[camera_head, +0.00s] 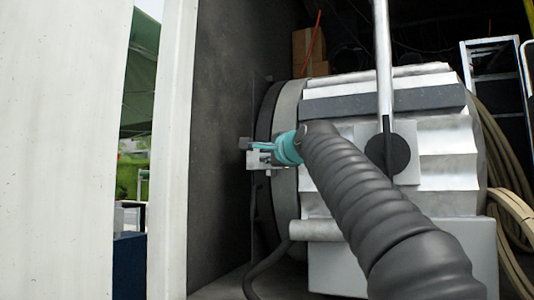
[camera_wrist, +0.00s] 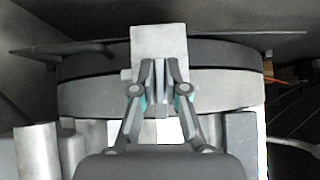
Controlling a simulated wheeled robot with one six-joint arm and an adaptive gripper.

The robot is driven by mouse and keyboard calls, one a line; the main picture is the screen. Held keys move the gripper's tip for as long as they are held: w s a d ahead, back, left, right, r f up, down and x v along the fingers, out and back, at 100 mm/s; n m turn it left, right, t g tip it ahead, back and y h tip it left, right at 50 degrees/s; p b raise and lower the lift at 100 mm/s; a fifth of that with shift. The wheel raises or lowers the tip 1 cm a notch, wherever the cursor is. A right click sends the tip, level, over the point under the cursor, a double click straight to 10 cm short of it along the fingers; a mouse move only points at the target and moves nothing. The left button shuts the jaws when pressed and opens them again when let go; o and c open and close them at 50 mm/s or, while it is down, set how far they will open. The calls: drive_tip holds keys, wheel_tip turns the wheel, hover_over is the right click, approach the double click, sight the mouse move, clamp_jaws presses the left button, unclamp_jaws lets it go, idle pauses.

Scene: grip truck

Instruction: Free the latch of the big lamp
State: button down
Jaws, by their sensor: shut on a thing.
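The big lamp (camera_head: 430,150) is a large ribbed silver drum lying on its side, with a dark ring and a grey band at its left end. Its latch (camera_head: 258,161) is a small pale metal piece at that left rim. My gripper (camera_head: 262,147), with teal parts, reaches the rim and is shut on the latch. In the wrist view, the latch (camera_wrist: 158,42) shows as a pale flat plate standing over the dark rim. My gripper's fingertips (camera_wrist: 159,76) close around a narrow upright tab at the plate's lower part. The fingers partly hide the tab.
A dark wall panel (camera_head: 222,110) stands close to the left of the lamp's rim. A metal pole (camera_head: 383,60) rises in front of the drum. Thick hoses (camera_head: 510,210) hang at right, and cardboard boxes (camera_head: 308,50) stand behind. A dark cable (camera_head: 265,265) runs below the lamp.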

drive_tip(key=shift+d, duration=0.1)
idle(0.5)
drive_tip(key=c, duration=1.2)
unclamp_jaws()
drive_tip(key=v, duration=1.2)
drive_tip(key=shift+r, duration=0.1)
